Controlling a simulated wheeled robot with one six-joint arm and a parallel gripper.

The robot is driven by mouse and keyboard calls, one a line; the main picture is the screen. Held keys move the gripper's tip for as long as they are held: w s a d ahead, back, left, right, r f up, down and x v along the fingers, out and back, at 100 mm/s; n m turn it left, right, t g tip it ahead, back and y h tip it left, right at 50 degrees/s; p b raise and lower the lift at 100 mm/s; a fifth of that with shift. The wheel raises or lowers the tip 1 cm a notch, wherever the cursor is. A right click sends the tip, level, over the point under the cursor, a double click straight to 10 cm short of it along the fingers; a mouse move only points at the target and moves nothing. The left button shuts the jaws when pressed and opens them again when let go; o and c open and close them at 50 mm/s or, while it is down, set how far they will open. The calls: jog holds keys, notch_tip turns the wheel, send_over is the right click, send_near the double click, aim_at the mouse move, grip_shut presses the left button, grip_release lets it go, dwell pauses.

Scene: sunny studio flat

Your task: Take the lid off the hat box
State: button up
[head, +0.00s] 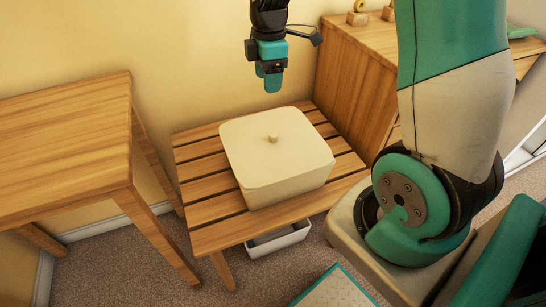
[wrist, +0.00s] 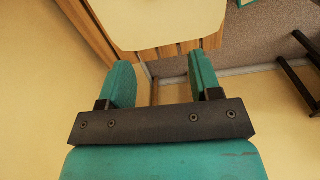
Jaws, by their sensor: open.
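The hat box (head: 290,182) is cream and stands on a slatted wooden bench. My gripper (head: 272,84) hangs above and behind the box, pointing down, and touches nothing. In the wrist view my gripper (wrist: 161,82) shows two teal fingers apart with nothing between them. The lid (wrist: 165,18) shows at the top of that view, beyond the fingertips. The knob is out of the wrist view.
The slatted bench (head: 208,187) has bare slats around the box. A wooden table (head: 70,130) stands at left, and a wooden cabinet (head: 355,80) at back right. A white tray (head: 278,240) sits on the floor under the bench. The wall is close behind.

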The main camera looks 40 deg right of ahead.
notch_tip(320, 180, down, 3)
jog(key=d, duration=0.2)
jog(key=b, duration=0.2)
send_over(273, 133)
jog(key=shift+n, duration=0.3)
notch_tip(273, 133, down, 10)
jog(key=shift+d+f, duration=0.15)
jog(key=shift+f, duration=0.05)
jog(key=shift+s+f+b, duration=0.1)
jog(key=shift+f+b, duration=0.5)
jog(key=shift+f, duration=2.45)
jog(key=shift+c, duration=0.5)
jog(key=c, duration=1)
